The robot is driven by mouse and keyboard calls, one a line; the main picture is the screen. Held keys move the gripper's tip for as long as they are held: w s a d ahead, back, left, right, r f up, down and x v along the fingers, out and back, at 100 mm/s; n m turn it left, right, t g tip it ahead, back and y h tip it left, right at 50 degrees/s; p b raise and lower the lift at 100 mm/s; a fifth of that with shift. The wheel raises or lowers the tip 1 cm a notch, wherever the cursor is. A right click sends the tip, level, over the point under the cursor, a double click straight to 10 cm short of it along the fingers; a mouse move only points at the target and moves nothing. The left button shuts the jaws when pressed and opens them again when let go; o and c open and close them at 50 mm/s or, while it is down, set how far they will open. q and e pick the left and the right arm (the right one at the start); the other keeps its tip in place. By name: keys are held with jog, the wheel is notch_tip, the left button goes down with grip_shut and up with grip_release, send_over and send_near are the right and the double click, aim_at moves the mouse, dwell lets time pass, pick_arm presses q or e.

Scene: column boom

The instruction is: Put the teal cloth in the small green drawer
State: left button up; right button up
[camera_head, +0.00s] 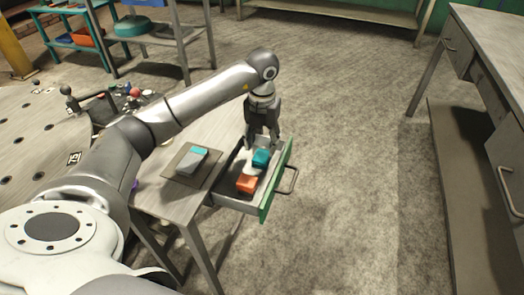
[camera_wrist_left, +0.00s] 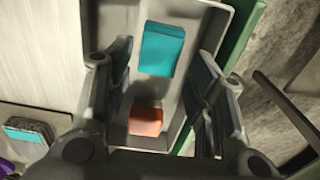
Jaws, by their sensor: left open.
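The small green drawer (camera_head: 279,182) is pulled out from the grey table, with its green front at the right. The teal cloth (camera_head: 261,158), a folded block, lies inside the drawer toward its far end; it also shows in the left wrist view (camera_wrist_left: 163,50). My left gripper (camera_head: 262,140) is over the drawer by the cloth, its fingers pointing down. In the left wrist view its fingers (camera_wrist_left: 165,100) are spread apart, with nothing gripped between them. My right gripper is in neither view.
An orange block (camera_head: 247,183) lies in the drawer nearer the front end. A grey and teal block (camera_head: 192,160) rests on a dark mat (camera_head: 170,168) on the table. A grey workbench (camera_head: 490,50) stands at the right. The floor between is clear.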

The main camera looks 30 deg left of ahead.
aim_at(262, 155)
pick_arm(q)
notch_tip(262, 155, up, 7)
jog(key=shift+f+p, duration=0.15)
jog(key=shift+p, duration=0.15)
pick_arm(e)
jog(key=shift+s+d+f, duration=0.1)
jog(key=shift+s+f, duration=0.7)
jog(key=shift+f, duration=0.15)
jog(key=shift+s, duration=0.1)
